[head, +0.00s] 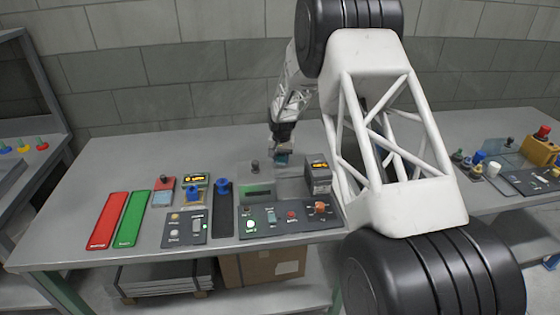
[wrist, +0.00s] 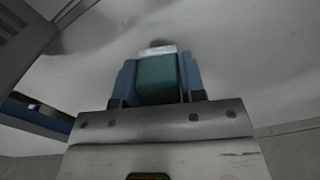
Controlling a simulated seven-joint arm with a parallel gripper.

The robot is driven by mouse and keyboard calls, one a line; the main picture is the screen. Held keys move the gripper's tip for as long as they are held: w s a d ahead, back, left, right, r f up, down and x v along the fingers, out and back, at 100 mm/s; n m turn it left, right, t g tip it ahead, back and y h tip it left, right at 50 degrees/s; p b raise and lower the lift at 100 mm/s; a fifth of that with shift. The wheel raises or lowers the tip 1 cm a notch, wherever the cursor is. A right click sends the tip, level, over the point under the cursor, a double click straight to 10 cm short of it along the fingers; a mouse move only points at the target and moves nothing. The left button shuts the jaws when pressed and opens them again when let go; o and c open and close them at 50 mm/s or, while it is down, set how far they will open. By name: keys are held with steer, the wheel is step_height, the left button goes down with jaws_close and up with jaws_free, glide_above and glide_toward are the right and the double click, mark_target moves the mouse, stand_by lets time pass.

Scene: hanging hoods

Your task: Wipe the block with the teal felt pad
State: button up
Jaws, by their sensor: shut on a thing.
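My gripper (head: 283,151) is over the back middle of the bench, beside a grey box with a dark knob and a green slot (head: 257,191). In the wrist view my gripper (wrist: 158,82) has its two blue fingers shut on the teal felt pad (wrist: 157,76). A small teal patch of the pad (head: 282,159) shows below the fingers in the head view. A pale edge lies just past the pad in the wrist view. I cannot tell which thing is the block, nor whether the pad touches anything.
A box with an orange display (head: 318,176) stands close on the right. Panels with knobs and buttons (head: 290,217) fill the front. Red (head: 108,220) and green (head: 132,219) strips lie at left. The bench's back left is clear. My arm hides the right middle.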

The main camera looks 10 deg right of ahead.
steer(key=s+a+r, duration=0.2)
steer(key=a+r, duration=0.2)
steer(key=a, duration=0.6)
steer(key=s+a+r, duration=0.1)
steer(key=a+r, duration=0.3)
steer(key=a, duration=0.7)
steer(key=s+a+r+m, duration=0.2)
steer(key=s+a+m, duration=0.7)
steer(key=s+a, duration=0.1)
steer(key=shift+s+a, duration=0.2)
steer(key=shift+a, duration=0.05)
